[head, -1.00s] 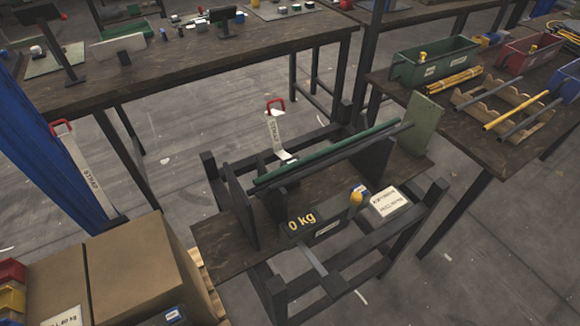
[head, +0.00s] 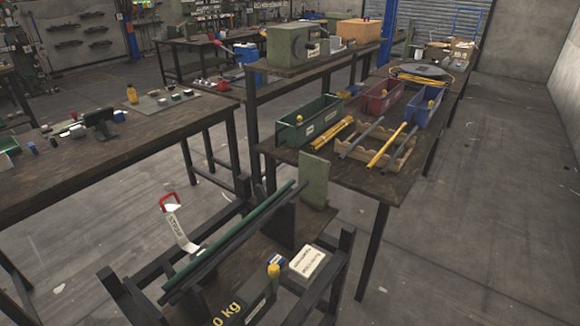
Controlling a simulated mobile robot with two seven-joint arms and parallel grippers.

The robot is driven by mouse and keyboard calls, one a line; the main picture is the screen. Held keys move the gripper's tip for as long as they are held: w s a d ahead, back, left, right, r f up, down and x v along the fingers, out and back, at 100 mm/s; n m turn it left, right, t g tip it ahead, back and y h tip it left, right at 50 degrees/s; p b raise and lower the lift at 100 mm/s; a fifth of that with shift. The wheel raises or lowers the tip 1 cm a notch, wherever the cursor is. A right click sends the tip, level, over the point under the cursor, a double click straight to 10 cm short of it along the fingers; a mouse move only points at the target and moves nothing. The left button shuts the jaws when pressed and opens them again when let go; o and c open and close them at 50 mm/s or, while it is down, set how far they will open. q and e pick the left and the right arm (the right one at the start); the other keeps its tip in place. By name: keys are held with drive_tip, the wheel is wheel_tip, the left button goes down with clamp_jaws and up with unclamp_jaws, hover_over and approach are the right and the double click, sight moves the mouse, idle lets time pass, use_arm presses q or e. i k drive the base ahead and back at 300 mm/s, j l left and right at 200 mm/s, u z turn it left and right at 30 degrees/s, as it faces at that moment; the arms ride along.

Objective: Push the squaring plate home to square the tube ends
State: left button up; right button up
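The green upright plate (head: 314,180), which looks like the squaring plate, stands at the far end of the dark tube stand (head: 262,240). A green tube (head: 235,231) and a dark bar or tube (head: 245,238) lie side by side along the stand, pointing toward the plate. The dark one's far end is close to the plate; I cannot tell whether they touch. The stand's near end is cut off by the bottom edge. Neither of my grippers shows in the head view.
The right table holds a tube rack (head: 350,151) and a green bin (head: 308,122). Floor at right is clear.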

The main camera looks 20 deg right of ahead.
sight(314, 169)
drive_tip(key=i+l+u, duration=0.1)
drive_tip(key=l+u, duration=0.15)
drive_tip(key=u, duration=0.15)
drive_tip(key=l+u, duration=0.35)
drive_tip(key=i+l+u, duration=0.1)
drive_tip(key=l+u, duration=0.15)
drive_tip(key=u, duration=0.15)
drive_tip(key=l+u, duration=0.1)
drive_tip(key=l, duration=0.45)
drive_tip(key=k+l+u, duration=0.15)
drive_tip(key=l, duration=0.35)
drive_tip(key=l+u, duration=0.1)
drive_tip(key=l, duration=0.45)
drive_tip(key=k+l+u, duration=0.1)
drive_tip(key=l, duration=0.4)
drive_tip(key=k+l, duration=0.1)
drive_tip(key=l, duration=0.4)
drive_tip(key=k+l, duration=0.1)
drive_tip(key=l, duration=0.4)
drive_tip(key=k+l, duration=0.1)
drive_tip(key=l, duration=0.4)
drive_tip(key=k+j, duration=0.3)
drive_tip(key=i+j, duration=0.2)
drive_tip(key=i, duration=0.15)
